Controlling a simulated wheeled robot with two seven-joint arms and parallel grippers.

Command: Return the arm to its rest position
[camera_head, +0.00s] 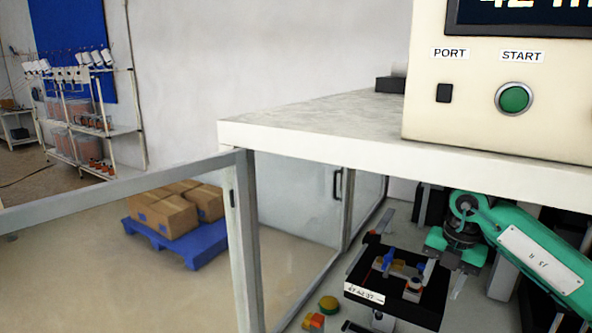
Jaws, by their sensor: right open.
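My right arm (535,258), green with a white label, comes in from the right edge, below the level of the white tabletop. My right gripper (444,274) points down at the right side of a black box-like fixture (425,312). It is open, with nothing seen between its fingers. I cannot tell whether the fingers touch the fixture. My left gripper is not in view.
The fixture carries small blue, yellow and grey parts. A cream machine (470,125) with a green START button stands on the white table (300,125). A grey frame post (243,240) stands left. Boxes (165,215) sit on a blue pallet (205,248).

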